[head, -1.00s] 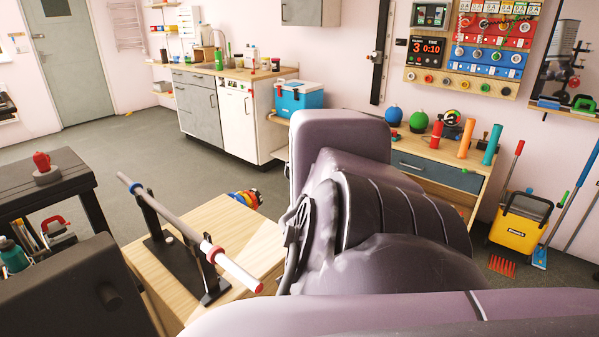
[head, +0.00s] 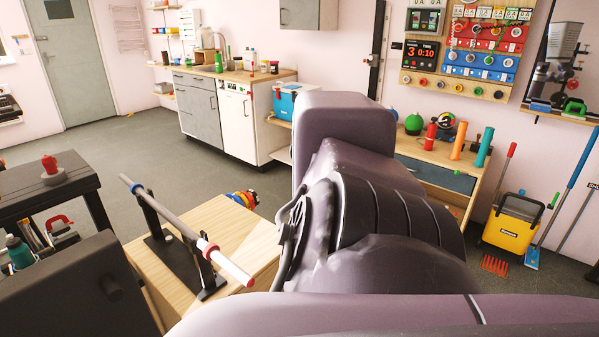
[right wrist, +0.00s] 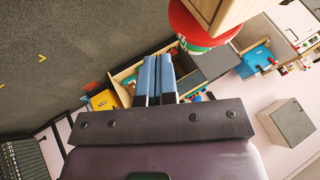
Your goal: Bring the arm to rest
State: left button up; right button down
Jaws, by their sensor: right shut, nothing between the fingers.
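My right arm (head: 375,230), in purple-grey and black, fills the lower middle and right of the head view and hides what is behind it. My right gripper (right wrist: 157,62) shows in the right wrist view with two blue fingers pressed side by side, shut and empty. My left gripper is in neither view. A grey bar (head: 180,220) with a blue collar and a red collar lies across a black stand (head: 195,280) on a wooden box (head: 245,235). Several coloured plates (head: 243,198) show at the box's far side, partly hidden.
A dark table (head: 70,190) with a red object (head: 49,165) stands at the left. A cabinet counter (head: 235,76) and a workbench (head: 435,180) line the walls. A yellow bucket (head: 513,220) is at the right. Open grey floor lies left of centre. In the wrist view, a red round thing (right wrist: 190,27) is close to the fingers.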

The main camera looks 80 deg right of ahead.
jog(key=v, duration=0.2)
jog(key=shift+s+a+r, duration=0.15)
jog(key=shift+r, duration=0.05)
